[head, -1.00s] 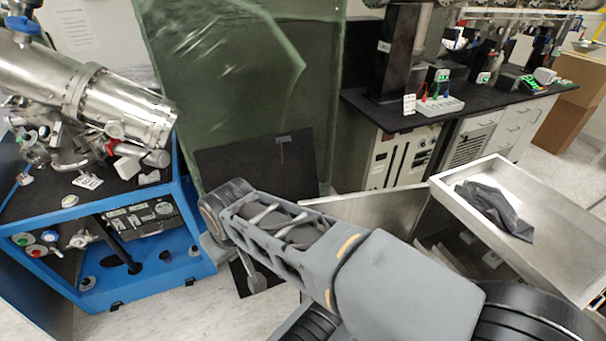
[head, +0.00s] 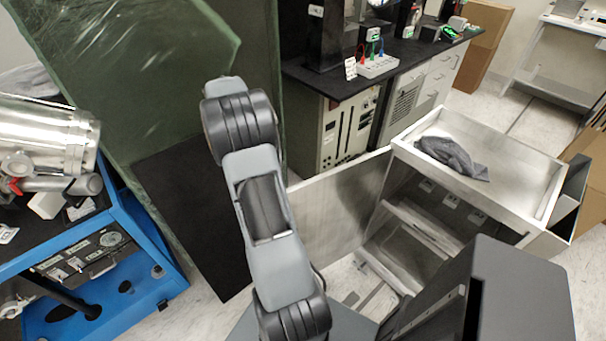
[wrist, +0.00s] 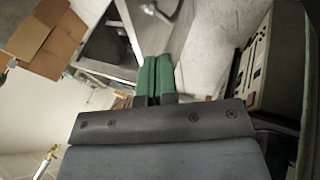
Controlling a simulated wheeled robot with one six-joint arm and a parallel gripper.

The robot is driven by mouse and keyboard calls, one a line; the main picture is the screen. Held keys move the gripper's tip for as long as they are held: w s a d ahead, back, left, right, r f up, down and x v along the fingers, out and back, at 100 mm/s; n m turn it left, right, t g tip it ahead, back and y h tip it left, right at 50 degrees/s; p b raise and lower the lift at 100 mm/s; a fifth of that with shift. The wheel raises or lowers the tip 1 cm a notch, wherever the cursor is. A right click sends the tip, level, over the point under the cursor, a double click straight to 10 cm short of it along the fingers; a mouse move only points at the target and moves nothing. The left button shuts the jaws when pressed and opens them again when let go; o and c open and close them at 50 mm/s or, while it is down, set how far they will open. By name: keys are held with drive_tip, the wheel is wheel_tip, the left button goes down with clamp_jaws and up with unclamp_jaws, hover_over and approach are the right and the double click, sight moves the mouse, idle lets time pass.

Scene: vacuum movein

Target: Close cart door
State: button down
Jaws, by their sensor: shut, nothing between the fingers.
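The cart (head: 548,215) stands on the right in the head view, with its front open and shelves showing inside. Its door (head: 345,205) is a flat grey metal panel that stands swung open to the left of the opening. My arm rises in front of the door's left part in the head view, and my gripper cannot be made out there. In the wrist view my gripper (wrist: 158,78) has green fingers that lie together, shut and empty. The cart (wrist: 100,65) shows beyond the fingers at the upper left. Contact with the door cannot be seen.
A grey cloth (head: 452,157) lies in the cart's top tray. A blue frame (head: 150,285) with metal equipment stands at the left. A green translucent panel (head: 130,60) and a black bench (head: 400,60) are behind. Cardboard boxes (wrist: 45,38) stand beyond the cart.

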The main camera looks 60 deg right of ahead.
drive_tip(key=s+d+f+m+g, duration=0.2)
drive_tip(key=s+d+f+m, duration=0.15)
drive_tip(key=d, duration=0.25)
drive_tip(key=s+a+f+p, duration=0.1)
drive_tip(key=s+f+p, duration=0.1)
drive_tip(key=s+f, duration=0.5)
drive_tip(key=shift+s+f+y, duration=0.3)
drive_tip(key=shift+s+y, duration=0.1)
drive_tip(key=shift+s, duration=0.5)
drive_tip(key=shift+a+m, duration=0.1)
drive_tip(key=shift+m, duration=0.15)
drive_tip(key=shift+a+f, duration=0.1)
